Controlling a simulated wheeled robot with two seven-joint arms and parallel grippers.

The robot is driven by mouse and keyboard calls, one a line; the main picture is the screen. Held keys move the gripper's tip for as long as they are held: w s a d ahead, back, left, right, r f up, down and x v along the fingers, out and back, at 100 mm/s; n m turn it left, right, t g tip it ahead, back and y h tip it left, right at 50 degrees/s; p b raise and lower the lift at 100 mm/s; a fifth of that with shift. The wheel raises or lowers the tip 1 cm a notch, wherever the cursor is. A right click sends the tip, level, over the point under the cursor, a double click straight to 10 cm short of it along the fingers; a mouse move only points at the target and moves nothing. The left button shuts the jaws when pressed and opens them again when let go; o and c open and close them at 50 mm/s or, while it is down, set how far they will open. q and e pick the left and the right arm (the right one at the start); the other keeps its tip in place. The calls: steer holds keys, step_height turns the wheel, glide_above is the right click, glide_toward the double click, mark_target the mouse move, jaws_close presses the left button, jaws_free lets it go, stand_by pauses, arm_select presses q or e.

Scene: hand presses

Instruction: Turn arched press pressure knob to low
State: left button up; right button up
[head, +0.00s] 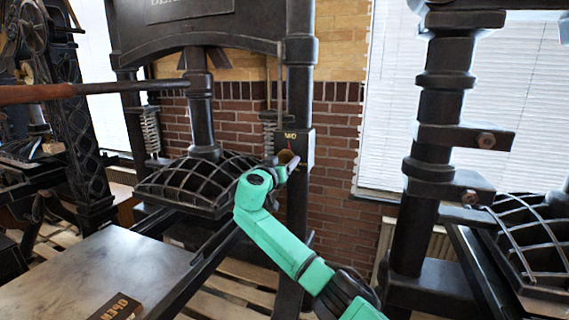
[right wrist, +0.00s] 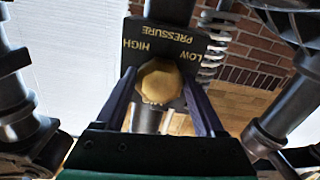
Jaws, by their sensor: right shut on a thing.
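The arched press (head: 203,100) stands in the middle of the head view, with a domed, ribbed plate below its arch. Its pressure knob is a round, faceted, tan-yellow knob (right wrist: 160,82) on a dark plate (right wrist: 165,42) marked PRESSURE, HIGH and LOW. In the right wrist view HIGH is at the left of the knob and LOW at the upper right. My right gripper (right wrist: 159,77) is shut on the knob, one finger on each side. In the head view the knob (head: 286,157) is partly hidden by the gripper. Its setting cannot be read. My left gripper is out of view.
A long wooden-handled bar (head: 70,91) crosses at the left. A flat grey bed (head: 95,275) with a dark OPEN sign (head: 118,308) lies at lower left. Another black press (head: 445,120) stands at right. A brick wall (head: 335,150) is behind.

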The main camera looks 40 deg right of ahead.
steer(key=shift+f+n+b, duration=0.1)
steer(key=shift+n+b, duration=0.25)
steer(key=shift+n, duration=0.85)
steer(key=n, duration=0.2)
steer(key=shift+n, duration=0.3)
steer(key=n, duration=0.2)
steer(key=shift+s+n, duration=0.1)
steer(key=shift+n, duration=0.3)
steer(key=n, duration=0.1)
steer(key=n+p, duration=0.1)
steer(key=shift+r+n, duration=0.25)
steer(key=shift+n, duration=0.15)
steer(key=n+p, duration=0.2)
steer(key=shift+n, duration=0.3)
steer(key=n+p, duration=0.2)
steer(key=n, duration=0.1)
steer(key=shift+r+n, duration=0.1)
steer(key=shift+n, duration=0.2)
steer(key=n+p, duration=0.3)
steer(key=n, duration=0.1)
steer(key=shift+n+p, duration=0.85)
steer(key=shift+n, duration=0.15)
steer(key=shift+f, duration=0.2)
